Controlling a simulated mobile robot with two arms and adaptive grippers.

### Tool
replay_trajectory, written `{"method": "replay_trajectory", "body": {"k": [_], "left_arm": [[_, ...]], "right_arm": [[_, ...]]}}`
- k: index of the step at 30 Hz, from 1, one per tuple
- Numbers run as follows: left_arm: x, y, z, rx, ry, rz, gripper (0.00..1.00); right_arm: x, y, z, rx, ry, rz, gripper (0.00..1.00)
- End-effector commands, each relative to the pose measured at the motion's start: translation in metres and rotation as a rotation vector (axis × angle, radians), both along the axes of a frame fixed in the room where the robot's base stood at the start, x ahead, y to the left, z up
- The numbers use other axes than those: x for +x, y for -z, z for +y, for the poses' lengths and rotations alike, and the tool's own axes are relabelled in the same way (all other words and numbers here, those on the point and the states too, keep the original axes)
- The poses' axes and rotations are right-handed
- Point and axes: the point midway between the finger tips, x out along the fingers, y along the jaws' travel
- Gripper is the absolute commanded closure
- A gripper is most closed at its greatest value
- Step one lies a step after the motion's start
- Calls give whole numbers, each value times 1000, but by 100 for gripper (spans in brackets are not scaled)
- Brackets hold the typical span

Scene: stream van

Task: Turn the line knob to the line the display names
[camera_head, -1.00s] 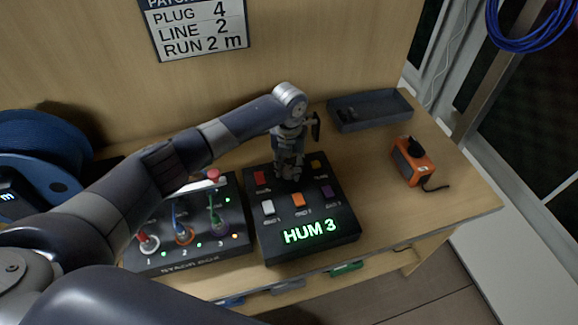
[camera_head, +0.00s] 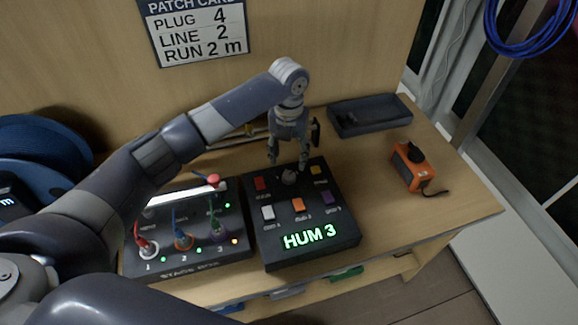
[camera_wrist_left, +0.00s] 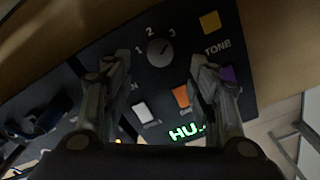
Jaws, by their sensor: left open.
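The line knob (camera_head: 289,177) is a small grey round knob at the back of the black console (camera_head: 340,238). In the left wrist view the knob (camera_wrist_left: 159,52) sits below the printed numbers 1, 2 and 3; its light mark seems to lean toward the 3, but this is small. The display (camera_head: 310,235) on the console's front glows green with "HUM 3". My left gripper (camera_head: 288,165) is open just above the knob, pointing down, its fingers on either side and apart from it. My right gripper is not in view.
Coloured buttons, including a red one (camera_head: 261,184) and a yellow one (camera_head: 316,170), surround the knob. The stage box (camera_head: 180,267) with plugged cables stands left. A grey tray (camera_head: 370,118) and orange device (camera_head: 411,168) are right. A patch card (camera_head: 196,32) hangs behind, reading line 2.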

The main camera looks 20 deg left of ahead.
Motion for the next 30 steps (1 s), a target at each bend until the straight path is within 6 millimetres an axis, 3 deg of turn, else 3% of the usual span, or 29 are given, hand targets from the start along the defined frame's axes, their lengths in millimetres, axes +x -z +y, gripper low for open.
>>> {"method": "replay_trajectory", "body": {"k": [3,9,30], "left_arm": [[1,-23,0,-1,0,-3,46],[0,-43,0,0,0,0,46],[0,-45,0,0,0,1,46]], "right_arm": [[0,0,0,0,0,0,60],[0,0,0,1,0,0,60],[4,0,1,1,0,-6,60]]}}
